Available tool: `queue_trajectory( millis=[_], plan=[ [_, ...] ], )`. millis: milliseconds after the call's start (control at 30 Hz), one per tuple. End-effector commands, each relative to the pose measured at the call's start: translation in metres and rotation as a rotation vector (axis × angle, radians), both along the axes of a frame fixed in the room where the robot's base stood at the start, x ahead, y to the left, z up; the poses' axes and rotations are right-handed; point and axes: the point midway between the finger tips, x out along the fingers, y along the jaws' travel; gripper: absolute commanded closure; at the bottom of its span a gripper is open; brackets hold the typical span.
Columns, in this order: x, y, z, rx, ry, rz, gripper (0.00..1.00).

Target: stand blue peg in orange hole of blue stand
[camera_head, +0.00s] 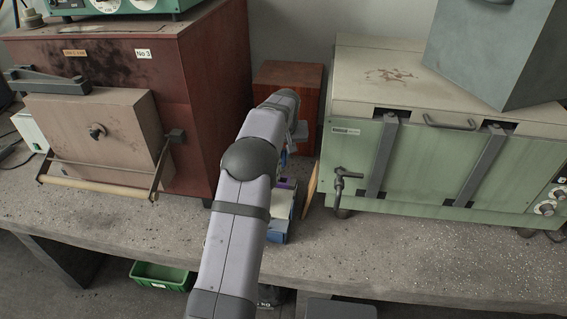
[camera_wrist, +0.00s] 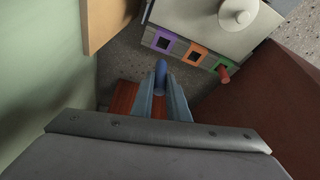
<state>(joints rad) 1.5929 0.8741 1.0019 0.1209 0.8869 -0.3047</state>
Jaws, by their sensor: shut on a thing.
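My gripper (camera_wrist: 160,95) is shut on the blue peg (camera_wrist: 161,70), whose end sticks out past the fingertips. In the wrist view the stand (camera_wrist: 195,18) has a pale top with a row of purple, orange and green framed holes. The orange hole (camera_wrist: 194,54) looks empty, and the peg's end is beside the row, nearer the purple hole (camera_wrist: 164,42). A red peg (camera_wrist: 226,73) stands at the green hole (camera_wrist: 222,64). In the head view my arm hides much of the stand; its blue side (camera_head: 277,238) shows. I cannot tell the peg's height there.
A thin wooden board (camera_head: 312,186) stands right of the stand, by the green oven (camera_head: 350,150). A red-brown cabinet (camera_head: 215,90) is left and a reddish wooden block (camera_head: 290,78) behind. A white knob (camera_wrist: 238,14) rises from the stand's top.

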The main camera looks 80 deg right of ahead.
Motion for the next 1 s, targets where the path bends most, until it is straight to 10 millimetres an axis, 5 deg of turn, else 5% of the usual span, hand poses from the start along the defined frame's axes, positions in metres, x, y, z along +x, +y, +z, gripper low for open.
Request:
queue_trajectory(
  millis=[333,567,800,1000],
  plan=[
    [0.008,0.000,0.017,0.000,0.001,0.012,1.00],
    [0.046,0.008,0.027,0.004,0.000,0.072,1.00],
    [0.091,0.027,0.015,0.007,0.001,0.163,1.00],
    [0.105,0.034,-0.003,0.005,0.001,0.178,1.00]
  ],
)
